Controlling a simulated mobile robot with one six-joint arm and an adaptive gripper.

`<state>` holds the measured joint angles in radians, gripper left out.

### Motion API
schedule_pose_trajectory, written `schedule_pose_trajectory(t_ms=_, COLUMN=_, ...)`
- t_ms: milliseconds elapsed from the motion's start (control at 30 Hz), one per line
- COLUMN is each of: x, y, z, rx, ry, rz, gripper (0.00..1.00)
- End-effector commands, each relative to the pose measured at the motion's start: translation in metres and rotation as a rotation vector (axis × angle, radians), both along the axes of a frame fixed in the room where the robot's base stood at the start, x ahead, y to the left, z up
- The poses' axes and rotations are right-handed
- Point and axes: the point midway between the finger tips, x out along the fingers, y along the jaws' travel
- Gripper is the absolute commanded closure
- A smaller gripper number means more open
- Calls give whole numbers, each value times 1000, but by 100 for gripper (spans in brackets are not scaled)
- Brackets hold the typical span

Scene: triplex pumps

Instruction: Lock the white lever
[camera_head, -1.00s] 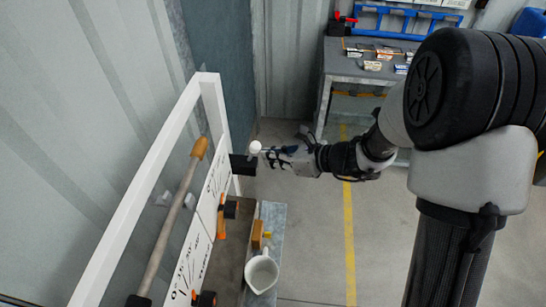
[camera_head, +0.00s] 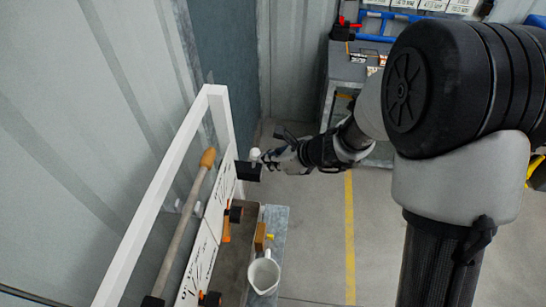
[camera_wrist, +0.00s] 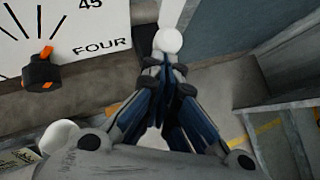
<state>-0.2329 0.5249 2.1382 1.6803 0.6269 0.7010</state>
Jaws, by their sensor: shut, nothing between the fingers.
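The white lever shows as a round white knob (camera_head: 255,153) beside a black block (camera_head: 248,171) at the far end of the white-framed panel. In the wrist view the knob (camera_wrist: 168,40) is at the upper middle, with a pale part behind it. My gripper (camera_head: 269,160) is just right of the knob in the head view. In the wrist view its closed fingertips (camera_wrist: 168,68) are right below the knob, with nothing between them. I cannot tell whether they touch it. Much of the lever's shaft is hidden.
The panel's white frame (camera_head: 165,187) runs along the left, with a wooden-handled tool (camera_head: 187,215) on it. An orange handle (camera_head: 226,226) is nearer on the panel. A white jug (camera_head: 264,275) stands on a ledge below. The floor (camera_head: 315,235) to the right is clear.

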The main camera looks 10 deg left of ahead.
Motion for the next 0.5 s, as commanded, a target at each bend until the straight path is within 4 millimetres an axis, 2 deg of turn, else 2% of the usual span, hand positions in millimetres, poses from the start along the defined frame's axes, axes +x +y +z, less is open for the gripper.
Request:
schedule_pose_trajectory(t_ms=33, x=-1, y=6, z=11, rx=-37, ry=-5, rz=7, gripper=100)
schedule_pose_trajectory(t_ms=133, x=-2, y=13, z=16, rx=-127, ry=-9, rz=8, gripper=100)
schedule_pose_trajectory(t_ms=500, x=-2, y=31, z=18, rx=-356, ry=-24, rz=6, gripper=100)
